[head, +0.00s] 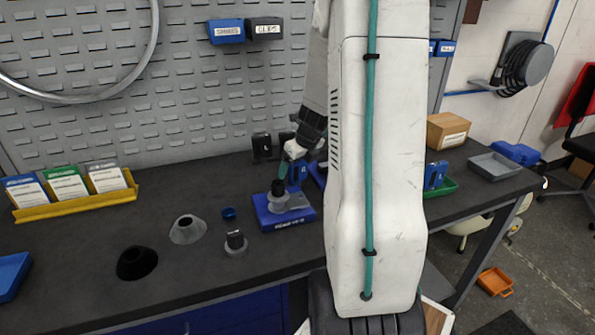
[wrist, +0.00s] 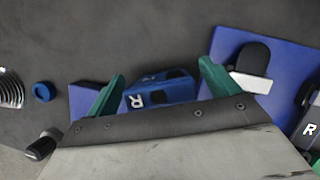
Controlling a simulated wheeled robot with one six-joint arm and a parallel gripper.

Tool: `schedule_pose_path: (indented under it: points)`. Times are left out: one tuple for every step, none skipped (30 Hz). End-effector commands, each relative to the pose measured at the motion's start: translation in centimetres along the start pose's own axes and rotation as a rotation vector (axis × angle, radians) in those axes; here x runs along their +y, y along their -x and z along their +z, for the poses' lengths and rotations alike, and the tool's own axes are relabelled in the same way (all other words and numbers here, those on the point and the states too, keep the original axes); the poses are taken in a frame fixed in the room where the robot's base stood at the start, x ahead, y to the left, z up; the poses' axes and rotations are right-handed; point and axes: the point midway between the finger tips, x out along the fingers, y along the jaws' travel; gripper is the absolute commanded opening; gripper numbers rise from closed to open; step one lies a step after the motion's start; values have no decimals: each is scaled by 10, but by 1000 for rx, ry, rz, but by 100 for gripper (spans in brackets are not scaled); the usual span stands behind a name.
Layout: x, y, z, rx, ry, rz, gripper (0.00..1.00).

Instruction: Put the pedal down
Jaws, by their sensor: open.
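The blue pedal marked R (wrist: 160,93) lies between my green fingers in the wrist view, with a gap to the right finger. It also shows in the head view (head: 298,173), partly hidden by my gripper (head: 289,163). My gripper (wrist: 162,88) is open and is close above the bench around the pedal. I cannot tell exactly what the pedal's underside rests on. A blue stand (head: 283,218) with a grey disc and black knob is just in front of my gripper in the head view.
A blue plate with a white block (wrist: 252,82) lies right of my fingers. A blue cap (head: 229,213), grey cone (head: 187,230), black cone (head: 137,263) and small cylinder (head: 236,244) stand left on the bench. My arm hides the bench's middle right. A green tray (head: 445,188) is beyond.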

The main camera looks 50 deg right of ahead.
Motion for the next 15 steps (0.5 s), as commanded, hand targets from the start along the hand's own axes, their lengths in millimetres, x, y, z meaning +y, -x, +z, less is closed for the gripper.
schedule_pose_path:
  points:
    - [0,-3,0,1,0,0,87]
    - [0,-4,0,1,1,0,87]
    - [0,-5,0,0,1,-1,87]
    - [0,-5,0,0,1,-1,87]
    - [0,-4,0,0,1,-1,87]
    - [0,-4,0,0,1,-1,87]
    - [0,-4,0,0,1,-1,87]
    - [0,-4,0,0,1,-1,87]
    - [0,-4,0,0,1,-1,79]
    - [0,-4,0,0,1,-1,71]
    - [0,-4,0,0,1,-1,62]
    - [0,-4,0,0,1,-1,51]
    - [0,-4,0,0,1,-1,43]
    - [0,-4,0,0,1,-1,35]
    - [0,-4,0,0,1,-1,35]
